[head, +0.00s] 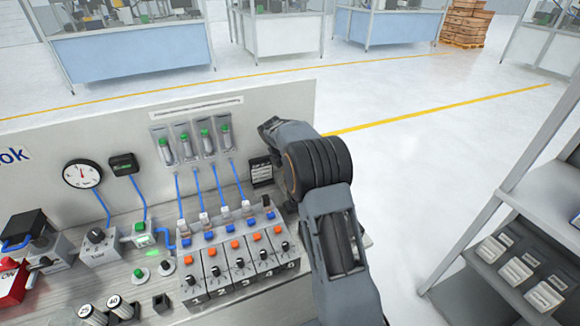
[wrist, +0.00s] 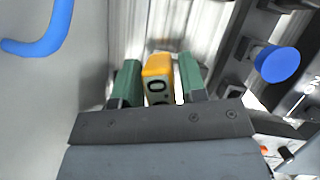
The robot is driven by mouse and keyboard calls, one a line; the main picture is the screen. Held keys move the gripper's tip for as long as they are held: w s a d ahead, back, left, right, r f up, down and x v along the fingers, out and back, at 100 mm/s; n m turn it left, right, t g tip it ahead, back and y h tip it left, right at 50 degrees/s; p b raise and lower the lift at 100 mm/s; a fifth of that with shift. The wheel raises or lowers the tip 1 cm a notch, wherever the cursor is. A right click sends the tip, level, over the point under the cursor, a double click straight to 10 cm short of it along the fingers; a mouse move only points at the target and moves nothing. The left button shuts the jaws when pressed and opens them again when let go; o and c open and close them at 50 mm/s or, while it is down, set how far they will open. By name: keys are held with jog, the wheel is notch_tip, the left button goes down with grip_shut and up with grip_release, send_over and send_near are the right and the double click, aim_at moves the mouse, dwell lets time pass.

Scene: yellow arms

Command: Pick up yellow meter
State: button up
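The yellow meter (wrist: 158,68) shows in the wrist view as a small upright yellow block with dark digits on a pale face at its lower end. It stands between the two green fingers of my gripper (wrist: 160,82). The left finger is right beside it, and a thin gap seems to show at the right finger. I cannot tell whether both fingers press on it. In the head view my arm hides the fingers and the meter.
A bench panel (head: 275,104) with a round gauge (head: 82,174) and blue tubes stands left of my arm. Numbered switch modules (head: 240,262) sit close below it. A blue knob (wrist: 278,64) is right of the fingers. A grey shelf (head: 530,215) stands at the right.

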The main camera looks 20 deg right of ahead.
jog(key=shift+d+f, duration=0.15)
jog(key=shift+f, duration=0.15)
grip_shut()
dwell(0.3)
